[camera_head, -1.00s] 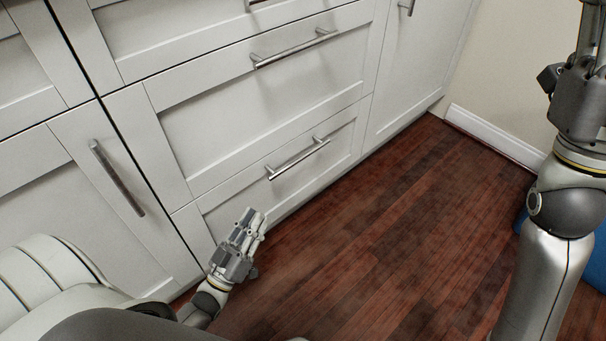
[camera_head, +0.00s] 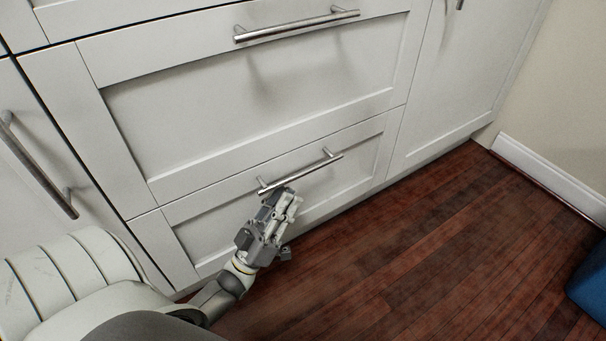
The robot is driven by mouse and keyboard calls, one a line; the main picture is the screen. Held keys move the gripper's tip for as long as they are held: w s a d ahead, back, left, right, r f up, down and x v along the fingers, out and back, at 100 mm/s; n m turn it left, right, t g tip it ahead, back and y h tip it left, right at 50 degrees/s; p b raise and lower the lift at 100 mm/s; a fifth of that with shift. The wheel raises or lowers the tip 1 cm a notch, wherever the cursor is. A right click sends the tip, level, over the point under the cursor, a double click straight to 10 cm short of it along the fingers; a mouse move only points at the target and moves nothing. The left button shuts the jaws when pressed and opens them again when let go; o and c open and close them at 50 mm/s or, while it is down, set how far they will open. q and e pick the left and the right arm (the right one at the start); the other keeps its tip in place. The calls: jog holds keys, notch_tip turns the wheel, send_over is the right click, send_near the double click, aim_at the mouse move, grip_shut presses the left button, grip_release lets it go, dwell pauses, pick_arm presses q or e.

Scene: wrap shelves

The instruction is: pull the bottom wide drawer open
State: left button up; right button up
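The bottom wide drawer (camera_head: 345,169) is a white panelled front low on the cabinet, flush with the frame. Its silver bar handle (camera_head: 305,171) runs across the upper part of the front. My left gripper (camera_head: 283,201) is just below the left end of that handle, with its fingertips close to it. I cannot tell whether the fingers touch the bar or how far apart they are. My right gripper is out of view.
A wider drawer with a long bar handle (camera_head: 297,25) is above. A cabinet door with a vertical handle (camera_head: 38,166) is at the left. The dark wood floor (camera_head: 400,250) in front is clear. A blue object (camera_head: 590,285) stands at the right edge, near a white baseboard (camera_head: 552,180).

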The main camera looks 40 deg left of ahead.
aim_at(301, 172)
pick_arm(q)
jog(key=b+x, duration=0.1)
jog(key=x, duration=0.5)
jog(key=shift+w+r+b, duration=0.25)
jog(key=shift+w+b, duration=0.1)
grip_shut()
jog(key=shift+d, duration=0.1)
